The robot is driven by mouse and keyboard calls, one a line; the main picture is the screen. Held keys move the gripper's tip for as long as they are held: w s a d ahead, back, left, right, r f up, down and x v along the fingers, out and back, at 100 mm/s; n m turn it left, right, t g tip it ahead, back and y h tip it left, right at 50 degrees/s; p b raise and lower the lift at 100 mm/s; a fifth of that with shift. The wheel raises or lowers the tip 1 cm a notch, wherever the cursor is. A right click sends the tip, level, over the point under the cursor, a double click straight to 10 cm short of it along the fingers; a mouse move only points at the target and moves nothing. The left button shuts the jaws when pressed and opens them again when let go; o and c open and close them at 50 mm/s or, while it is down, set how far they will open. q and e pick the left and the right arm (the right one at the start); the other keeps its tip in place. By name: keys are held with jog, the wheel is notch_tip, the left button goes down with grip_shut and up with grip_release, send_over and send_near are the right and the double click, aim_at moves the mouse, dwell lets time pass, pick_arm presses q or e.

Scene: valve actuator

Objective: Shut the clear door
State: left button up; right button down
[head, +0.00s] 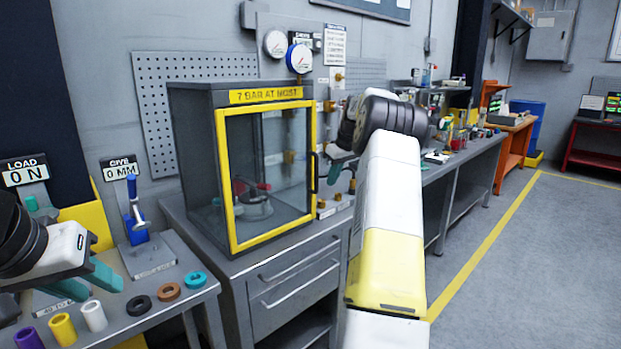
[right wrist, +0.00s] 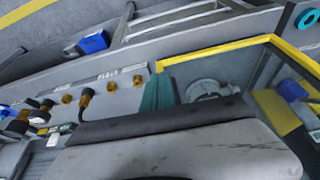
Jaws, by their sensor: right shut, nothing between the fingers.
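The clear door (head: 235,180) has a yellow frame and a dark upright handle (head: 314,172) on its right edge. It sits across the front of the grey cabinet (head: 195,150) and looks flush or nearly so; I cannot tell whether a small gap remains. My right gripper (head: 334,172) is shut and empty, just right of the handle; contact is unclear. In the right wrist view its teal fingers (right wrist: 158,92) are together beside the yellow door frame (right wrist: 215,50). My left gripper (head: 90,283) is open and empty over the left bench.
A fixture with a red part (head: 258,200) stands inside the cabinet. Brass fittings (head: 338,197) line the panel right of the door. Coloured rings (head: 140,305) and a blue-handled press (head: 135,220) are on the left bench. The floor at right is clear.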

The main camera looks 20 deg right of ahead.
jog(key=d+v, duration=0.1)
jog(key=v, duration=0.9)
jog(key=s+a+r+m+t, duration=0.1)
jog(key=s+a+r, duration=0.3)
jog(key=s+a, duration=0.45)
jog(key=s+a+r, duration=0.4)
jog(key=s+a, duration=0.2)
jog(key=a, duration=0.5)
jog(key=s+a+f, duration=0.3)
jog(key=s, duration=0.4)
jog(key=s+a+f+m, duration=0.1)
jog(key=s+a+f, duration=0.3)
jog(key=s, duration=0.4)
jog(key=s+a+f+m+t, duration=0.1)
jog(key=s+a+f, duration=0.3)
jog(key=s, duration=0.4)
jog(key=shift+f+y, duration=0.2)
jog(key=shift+y, duration=0.2)
